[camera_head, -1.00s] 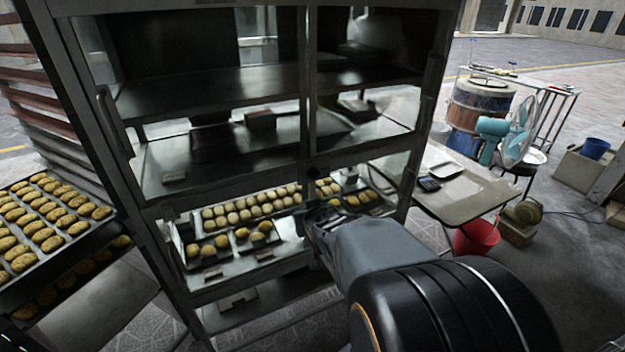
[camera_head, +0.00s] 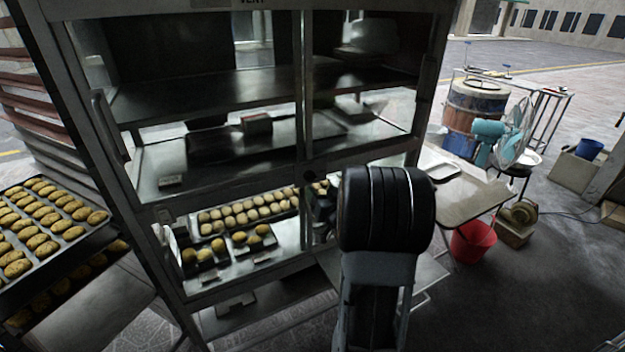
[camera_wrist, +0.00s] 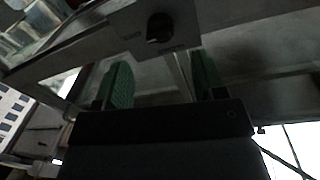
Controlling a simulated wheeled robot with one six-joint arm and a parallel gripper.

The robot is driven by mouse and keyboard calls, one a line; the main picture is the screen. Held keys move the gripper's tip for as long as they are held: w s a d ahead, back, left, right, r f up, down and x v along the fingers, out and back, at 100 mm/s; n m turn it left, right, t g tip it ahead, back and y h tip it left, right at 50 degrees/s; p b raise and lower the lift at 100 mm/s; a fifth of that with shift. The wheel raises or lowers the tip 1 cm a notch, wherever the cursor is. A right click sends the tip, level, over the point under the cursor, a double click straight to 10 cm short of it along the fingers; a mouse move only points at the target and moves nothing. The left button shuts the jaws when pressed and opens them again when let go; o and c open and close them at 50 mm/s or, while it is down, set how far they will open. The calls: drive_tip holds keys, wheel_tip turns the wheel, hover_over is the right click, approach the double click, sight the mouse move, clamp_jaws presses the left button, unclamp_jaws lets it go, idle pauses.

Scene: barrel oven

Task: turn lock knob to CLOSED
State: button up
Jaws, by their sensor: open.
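The lock knob (camera_wrist: 159,27) is a small dark knob on a grey metal plate in the wrist view. Small markings beside it are too blurred to read. In the head view a dark round spot on the cabinet's middle rail (camera_head: 311,176) looks like the same knob. My gripper (camera_wrist: 163,70) is open, its two green-padded fingers apart and empty. In the wrist view the knob lies beyond the fingertips, between their lines, apart from both. In the head view my arm mostly hides the gripper, just below the rail.
The glass-fronted oven cabinet (camera_head: 225,183) holds trays of buns on its lower shelf. A tray of cookies (camera_head: 40,225) stands at left. At right are a small table (camera_head: 470,195), a red bucket (camera_head: 474,242) and a teal fan (camera_head: 489,130). Open floor lies at lower right.

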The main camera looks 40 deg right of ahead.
sight(312, 180)
drive_tip(key=shift+p+x, duration=0.55)
drive_tip(key=shift+x, duration=3.05)
drive_tip(key=c, duration=0.9)
drive_tip(key=shift+f, duration=0.1)
drive_tip(key=shift+b, duration=0.6)
drive_tip(key=shift+d+f+n+t+y+b, duration=0.1)
drive_tip(key=shift+n+t+y+b, duration=0.2)
drive_tip(key=shift+n+b, duration=4.9)
drive_tip(key=shift+d+n+t+y+b, duration=0.15)
drive_tip(key=shift+n+y+b, duration=0.25)
drive_tip(key=shift+n+b, duration=4.8)
drive_tip(key=shift+a+m+b, duration=0.1)
drive_tip(key=shift+m+b, duration=0.7)
drive_tip(key=shift+b, duration=0.35)
